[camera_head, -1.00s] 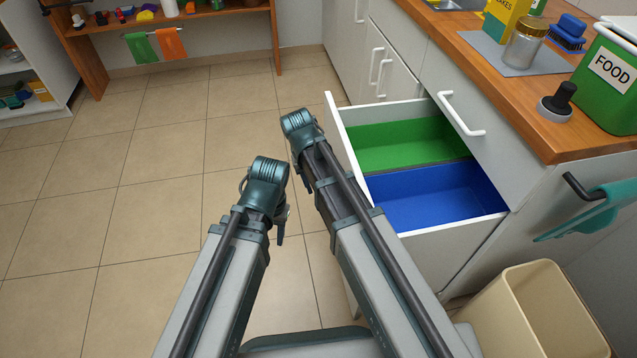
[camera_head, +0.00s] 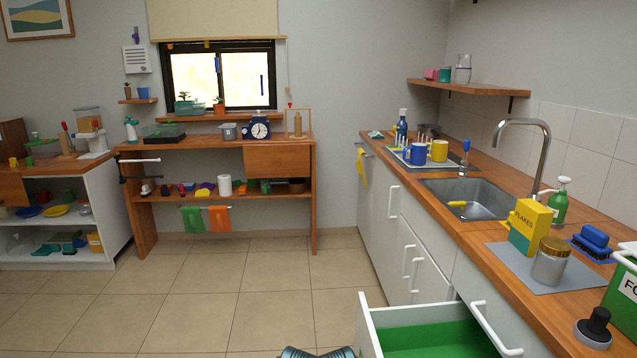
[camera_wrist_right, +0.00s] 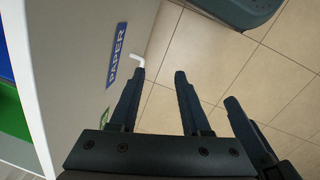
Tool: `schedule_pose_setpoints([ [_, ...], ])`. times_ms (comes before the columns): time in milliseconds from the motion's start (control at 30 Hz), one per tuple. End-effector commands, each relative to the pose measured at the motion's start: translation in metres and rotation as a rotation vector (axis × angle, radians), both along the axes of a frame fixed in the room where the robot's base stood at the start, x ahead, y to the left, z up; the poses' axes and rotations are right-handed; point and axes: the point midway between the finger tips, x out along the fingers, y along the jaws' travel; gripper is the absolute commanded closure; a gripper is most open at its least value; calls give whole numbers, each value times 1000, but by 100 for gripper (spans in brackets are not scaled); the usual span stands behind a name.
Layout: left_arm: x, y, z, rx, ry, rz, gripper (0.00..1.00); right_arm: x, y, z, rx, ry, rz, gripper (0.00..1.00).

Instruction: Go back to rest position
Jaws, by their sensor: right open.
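My right gripper (camera_wrist_right: 160,73) shows in the right wrist view with two dark fingers apart and nothing between them. It hangs over the tiled floor beside a grey-white cabinet front. A third dark finger at the right of that view looks like part of my left gripper (camera_wrist_right: 250,130); its jaw opening is hidden. In the head view neither gripper shows; only a teal part of one of my arms reaches in at the bottom edge.
The open drawer (camera_head: 368,325) with a green compartment juts from the counter (camera_head: 476,238) at right. The cabinet front carries a blue PAPER label (camera_wrist_right: 118,54) and a white handle. A wooden shelf table (camera_head: 222,195) stands at the back. The floor (camera_head: 200,290) at left is clear.

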Motion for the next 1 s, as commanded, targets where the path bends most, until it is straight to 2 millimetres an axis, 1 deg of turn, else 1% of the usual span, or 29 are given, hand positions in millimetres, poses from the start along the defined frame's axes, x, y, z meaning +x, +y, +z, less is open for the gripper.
schedule_pose_setpoints([
  [33,0,0,28,-1,0,0,50,0,0,28,0,0,-1,53],
  [167,0,0,70,-2,1,1,50,0,0,70,2,0,-2,53],
  [200,0,0,84,-2,1,1,50,0,0,84,2,0,-2,53],
  [600,-1,-1,210,-6,3,4,50,0,1,210,5,2,-5,53],
  [700,-1,-1,236,-7,3,5,50,0,1,236,6,3,-6,53],
  [800,-1,-2,255,-7,3,6,50,-1,1,255,7,3,-7,53],
  [900,-1,-2,268,-8,3,6,50,-1,2,268,8,3,-8,53],
  [1000,-1,-2,274,-8,3,6,50,-1,2,274,8,3,-8,53],
])
